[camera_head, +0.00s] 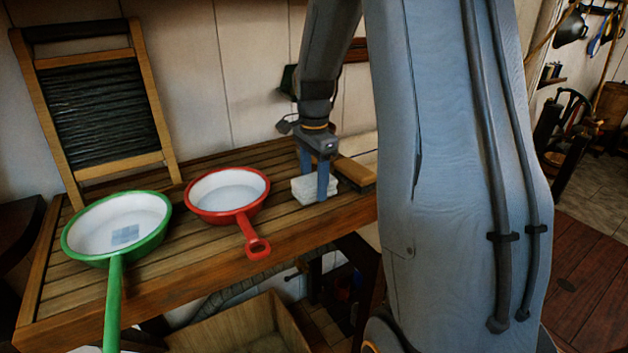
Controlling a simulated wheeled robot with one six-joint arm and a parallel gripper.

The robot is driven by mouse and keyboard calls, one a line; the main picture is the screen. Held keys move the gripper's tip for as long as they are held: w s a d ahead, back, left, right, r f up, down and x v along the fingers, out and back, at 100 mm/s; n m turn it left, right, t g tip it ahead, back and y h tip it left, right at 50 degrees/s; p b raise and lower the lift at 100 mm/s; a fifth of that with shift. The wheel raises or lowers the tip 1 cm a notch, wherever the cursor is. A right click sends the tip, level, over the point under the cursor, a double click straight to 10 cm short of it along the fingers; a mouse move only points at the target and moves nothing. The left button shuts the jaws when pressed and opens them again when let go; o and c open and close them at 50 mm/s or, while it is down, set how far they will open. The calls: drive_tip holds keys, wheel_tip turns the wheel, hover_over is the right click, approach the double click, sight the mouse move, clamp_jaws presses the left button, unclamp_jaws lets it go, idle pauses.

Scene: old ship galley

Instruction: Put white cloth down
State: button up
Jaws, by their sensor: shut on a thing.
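The white cloth (300,189) is a small folded pad at the right part of the slatted wooden table (215,238). My gripper (316,190) points down over it, with its blue fingers shut on the cloth. The cloth is at about the height of the table top; I cannot tell whether it touches the slats. The fingers hide part of it.
A red pan (228,194) stands just left of the cloth, its handle toward the front edge. A green pan (117,228) is farther left. A wooden block or brush (356,173) lies right of the cloth. A washboard (100,110) leans behind. A wooden box (240,330) is below.

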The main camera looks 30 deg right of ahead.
sight(314, 180)
drive_tip(key=shift+f, duration=0.2)
drive_tip(key=o, duration=1.2)
wheel_tip(314, 180, up, 12)
drive_tip(key=b, duration=0.3)
drive_tip(key=shift+r, duration=0.25)
